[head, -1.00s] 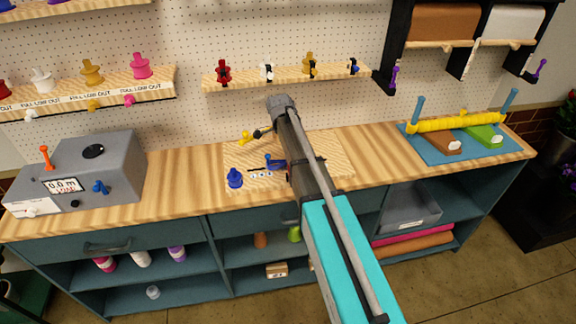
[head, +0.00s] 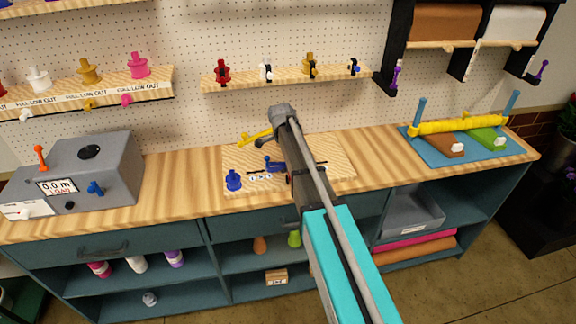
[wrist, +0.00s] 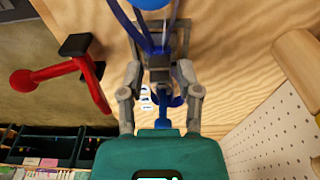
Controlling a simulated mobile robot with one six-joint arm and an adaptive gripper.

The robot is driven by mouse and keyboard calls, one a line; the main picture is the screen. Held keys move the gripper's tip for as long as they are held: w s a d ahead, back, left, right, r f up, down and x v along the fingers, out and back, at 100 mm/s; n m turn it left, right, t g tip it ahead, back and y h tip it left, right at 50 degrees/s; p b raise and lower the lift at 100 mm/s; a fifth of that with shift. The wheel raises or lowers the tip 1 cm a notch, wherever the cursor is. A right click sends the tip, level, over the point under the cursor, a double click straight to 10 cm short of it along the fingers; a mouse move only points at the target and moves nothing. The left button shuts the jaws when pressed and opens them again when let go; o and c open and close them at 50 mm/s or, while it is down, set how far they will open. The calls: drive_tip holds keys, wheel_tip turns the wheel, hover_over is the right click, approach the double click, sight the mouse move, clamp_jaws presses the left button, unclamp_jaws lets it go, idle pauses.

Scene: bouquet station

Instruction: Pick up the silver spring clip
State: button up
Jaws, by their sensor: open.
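My gripper (wrist: 160,35) shows in the wrist view, its two grey fingers apart on either side of a blue fixture (wrist: 163,108). I cannot tell whether they touch it. In the head view the fingers are hidden behind my arm. I cannot make out the silver spring clip for certain in either view. A small pale grey object (head: 150,298) sits on the lower left shelf of the bench, too small to identify. A small black-and-white item (head: 266,72) sits on the narrow rear shelf, between red and gold ones.
A pale board (head: 335,172) on the bench holds a blue knob (head: 233,180) and a yellow lever (head: 255,137). A grey box (head: 110,160) stands left; a blue mat (head: 480,150) lies right. A red-and-black lever (wrist: 88,70) is left of the gripper.

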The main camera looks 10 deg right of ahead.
drive_tip(key=shift+c, duration=0.2)
clamp_jaws()
drive_tip(key=shift+r, duration=0.2)
wheel_tip(320, 180, up, 10)
drive_tip(key=p, duration=1)
drive_tip(key=shift+f, duration=0.2)
idle(0.5)
